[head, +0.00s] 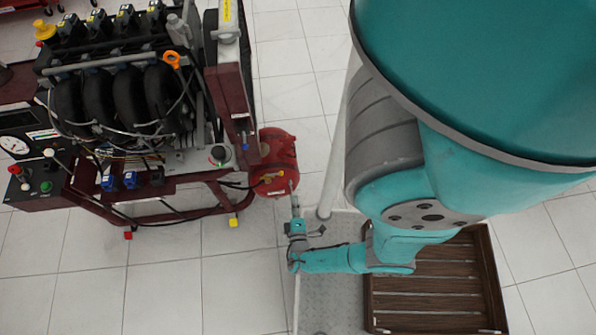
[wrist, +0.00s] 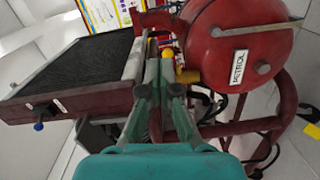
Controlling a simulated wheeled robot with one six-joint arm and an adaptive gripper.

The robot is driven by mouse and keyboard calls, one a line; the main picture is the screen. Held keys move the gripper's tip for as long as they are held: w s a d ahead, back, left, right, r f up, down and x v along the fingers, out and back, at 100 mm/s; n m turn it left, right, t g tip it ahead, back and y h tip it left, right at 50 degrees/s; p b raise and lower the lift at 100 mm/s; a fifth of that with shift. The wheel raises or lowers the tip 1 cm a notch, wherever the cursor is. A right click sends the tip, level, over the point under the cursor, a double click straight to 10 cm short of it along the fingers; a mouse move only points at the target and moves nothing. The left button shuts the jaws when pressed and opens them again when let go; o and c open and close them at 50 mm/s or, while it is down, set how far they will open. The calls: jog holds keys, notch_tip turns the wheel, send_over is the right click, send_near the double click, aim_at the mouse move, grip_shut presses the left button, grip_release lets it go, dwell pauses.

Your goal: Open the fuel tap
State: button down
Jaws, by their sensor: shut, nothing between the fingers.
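The red fuel tank (head: 275,150) sits at the right side of the engine trainer in the head view. It also shows in the wrist view (wrist: 225,55), with a white PETROL label (wrist: 238,68). The yellow fuel tap (head: 268,178) lies at the lower edge of the tank. In the wrist view, yellow parts (wrist: 188,76) show just right of my fingertips. My gripper (head: 295,192) is shut and empty, close beside the tank and right of the tap. In the wrist view, its fingertips (wrist: 159,58) point toward the tap area. I cannot tell whether they touch it.
The engine trainer (head: 143,205) has a dark red frame with dark hoses near the tap. A radiator (wrist: 75,65) stands left of my fingers in the wrist view. A brown slatted pallet (head: 435,300) lies below my arm. Tiled floor is clear at the lower left.

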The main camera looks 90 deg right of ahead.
jog(key=shift+s+a, duration=0.4)
jog(key=shift+s, duration=0.25)
dwell(0.3)
jog(key=s+a+f+y, duration=0.4)
jog(key=s+y, duration=0.3)
jog(key=s, duration=0.1)
jog(key=a+r+t+y, duration=0.1)
jog(key=a+r+y, duration=0.4)
jog(key=a, duration=0.3)
jog(key=w+a+r+t+y, duration=0.1)
jog(key=w+a+r+t, duration=0.2)
jog(key=r, duration=1)
jog(key=w+a+r+t+y, duration=0.2)
jog(key=w+a+r+t, duration=0.1)
jog(key=r, duration=1)
jog(key=w+a+r+t+y, duration=0.2)
jog(key=r+t, duration=0.3)
jog(key=r, duration=0.9)
jog(key=shift+w+a, duration=0.55)
jog(key=shift+a, duration=0.2)
